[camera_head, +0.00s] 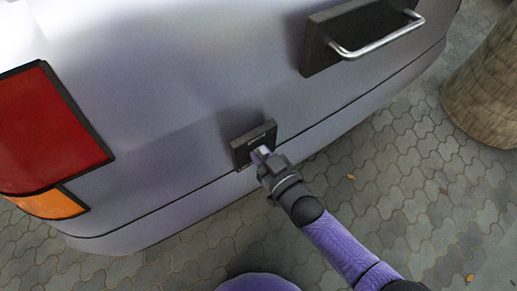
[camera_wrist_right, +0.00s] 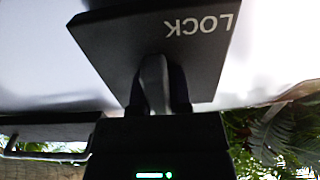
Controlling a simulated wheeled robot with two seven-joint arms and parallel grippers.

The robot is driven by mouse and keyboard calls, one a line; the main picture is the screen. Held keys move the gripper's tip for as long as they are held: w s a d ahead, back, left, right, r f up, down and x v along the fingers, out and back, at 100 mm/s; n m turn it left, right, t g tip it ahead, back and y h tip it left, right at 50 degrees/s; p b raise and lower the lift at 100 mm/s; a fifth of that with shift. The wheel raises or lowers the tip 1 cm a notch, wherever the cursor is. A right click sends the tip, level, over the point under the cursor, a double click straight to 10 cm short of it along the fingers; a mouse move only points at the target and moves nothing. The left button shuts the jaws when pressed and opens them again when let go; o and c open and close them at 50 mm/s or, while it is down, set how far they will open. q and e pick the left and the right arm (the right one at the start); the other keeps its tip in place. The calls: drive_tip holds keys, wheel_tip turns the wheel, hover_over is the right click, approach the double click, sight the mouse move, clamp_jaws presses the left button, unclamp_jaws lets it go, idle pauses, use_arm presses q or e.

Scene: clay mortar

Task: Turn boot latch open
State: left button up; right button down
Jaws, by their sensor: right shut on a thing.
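The boot latch shows in the head view as a dark plate (camera_head: 241,153) on the lower part of the silver car's rear, with a small grey handle at its front. In the right wrist view the dark plate (camera_wrist_right: 110,45) fills the top and bears the word LOCK, seen upside down. My right gripper (camera_head: 263,155) is at the plate and shut on the latch's grey handle (camera_wrist_right: 154,82), which stands between the dark fingers. The fingers partly hide the handle. My left gripper is not in view.
A metal bar handle (camera_head: 378,42) on a dark block sticks out of the car at upper right. A red and orange tail light (camera_head: 45,120) is at left. A round brown post (camera_head: 490,85) stands at right. Paving (camera_head: 420,190) below the car is clear.

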drive_tip(key=c, duration=0.6)
unclamp_jaws()
drive_tip(key=shift+o, duration=0.2)
drive_tip(key=p+v, duration=0.3)
drive_tip(key=v, duration=0.7)
drive_tip(key=shift+p, duration=0.4)
